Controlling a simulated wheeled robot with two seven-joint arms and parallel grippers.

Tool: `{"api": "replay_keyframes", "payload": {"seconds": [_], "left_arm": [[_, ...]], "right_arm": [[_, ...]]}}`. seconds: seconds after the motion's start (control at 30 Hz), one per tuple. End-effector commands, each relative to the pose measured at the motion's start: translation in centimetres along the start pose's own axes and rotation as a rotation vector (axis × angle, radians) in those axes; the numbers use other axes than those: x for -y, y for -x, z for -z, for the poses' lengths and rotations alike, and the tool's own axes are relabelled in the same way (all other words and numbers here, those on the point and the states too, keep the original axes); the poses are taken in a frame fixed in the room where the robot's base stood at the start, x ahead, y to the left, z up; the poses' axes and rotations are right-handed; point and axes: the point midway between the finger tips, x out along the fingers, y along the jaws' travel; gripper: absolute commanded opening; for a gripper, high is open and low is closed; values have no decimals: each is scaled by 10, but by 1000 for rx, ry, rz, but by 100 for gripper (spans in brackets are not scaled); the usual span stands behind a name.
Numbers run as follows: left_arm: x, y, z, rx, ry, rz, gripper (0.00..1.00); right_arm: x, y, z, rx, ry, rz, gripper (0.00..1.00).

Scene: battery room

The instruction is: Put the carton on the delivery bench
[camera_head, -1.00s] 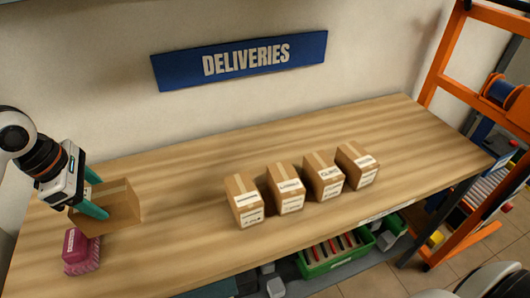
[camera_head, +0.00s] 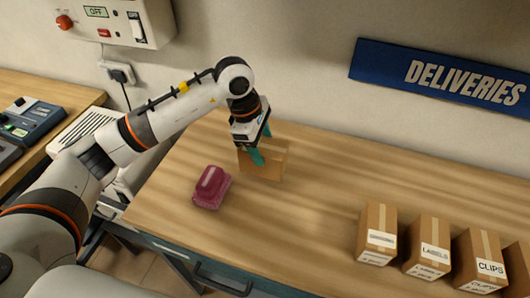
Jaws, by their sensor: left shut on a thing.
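My left gripper (camera_head: 262,146) is shut on a cardboard carton (camera_head: 268,163). The carton is at the delivery bench top (camera_head: 300,210), near its left end and towards the wall. The gripper's teal fingers cover part of the carton. I cannot tell whether its underside touches the wood. A blue DELIVERIES sign (camera_head: 440,75) hangs on the wall above the bench. My right gripper is not in view.
A pink object (camera_head: 211,187) lies on the bench in front of the carton. Several labelled boxes, including one marked LABELS (camera_head: 428,247), stand in a row at the right. Clear wood lies between. Another bench with a device (camera_head: 30,121) is at the left, under a wall control box (camera_head: 110,18).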

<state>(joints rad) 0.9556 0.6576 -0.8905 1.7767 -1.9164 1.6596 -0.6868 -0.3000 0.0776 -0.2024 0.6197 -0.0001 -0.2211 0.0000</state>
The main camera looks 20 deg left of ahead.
Motion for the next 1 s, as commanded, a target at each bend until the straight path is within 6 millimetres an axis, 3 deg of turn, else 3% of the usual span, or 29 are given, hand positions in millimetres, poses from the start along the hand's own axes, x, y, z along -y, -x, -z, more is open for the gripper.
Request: {"api": "replay_keyframes", "payload": {"seconds": [0.1,0.33,0.57,0.6,0.7,0.73,1.0], "left_arm": [[-1,-7,-1,-1,-1,-1,16],[-4,-35,-8,-2,-1,-2,16],[-3,-39,-9,-2,-2,2,16],[-4,-40,-10,-1,-2,1,61],[-4,-40,-10,-1,-2,0,77],[-4,-40,-10,-1,-2,0,82],[-4,-39,-10,0,-2,1,82]], "right_arm": [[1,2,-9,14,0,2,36],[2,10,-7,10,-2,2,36],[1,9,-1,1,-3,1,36],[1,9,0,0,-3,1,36],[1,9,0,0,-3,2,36],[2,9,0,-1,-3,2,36],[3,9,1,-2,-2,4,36]]}}
